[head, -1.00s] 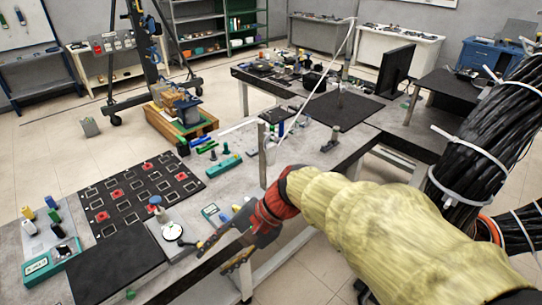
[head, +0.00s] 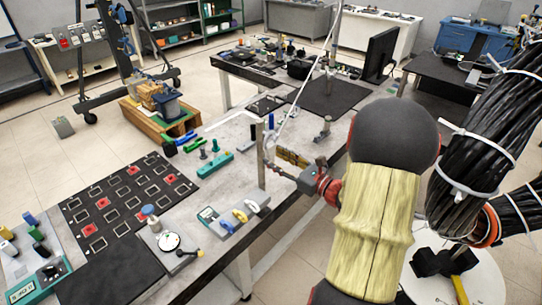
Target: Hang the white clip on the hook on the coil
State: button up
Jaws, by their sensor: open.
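A small holder (head: 245,222) near the front edge of the bench carries a yellow clip (head: 240,215), a blue one (head: 227,227) and what looks like the white clip (head: 252,206). My gripper (head: 275,160) is open and appears empty, beyond and to the right of the holder, close to a thin upright post. The coil (head: 160,97) appears to be the wound part on the wooden pallet on the floor, far left of my gripper. Its hook is too small to make out.
The upright metal post (head: 261,155) stands at the bench edge beside my fingers. Open floor (head: 75,165) surrounds the pallet.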

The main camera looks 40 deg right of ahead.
aim_at(261, 149)
jog(key=shift+w+a+b, duration=0.2)
jog(key=shift+w, duration=1.65)
jog(key=shift+w+a+b, duration=0.15)
jog(key=shift+w+b, duration=0.05)
jog(key=shift+w, duration=1.65)
jog(key=shift+c, duration=1.4)
jog(key=c, duration=0.7)
grip_shut()
jog(key=o, duration=1)
grip_release()
jog(key=shift+c, duration=0.2)
jog(key=shift+s, duration=0.1)
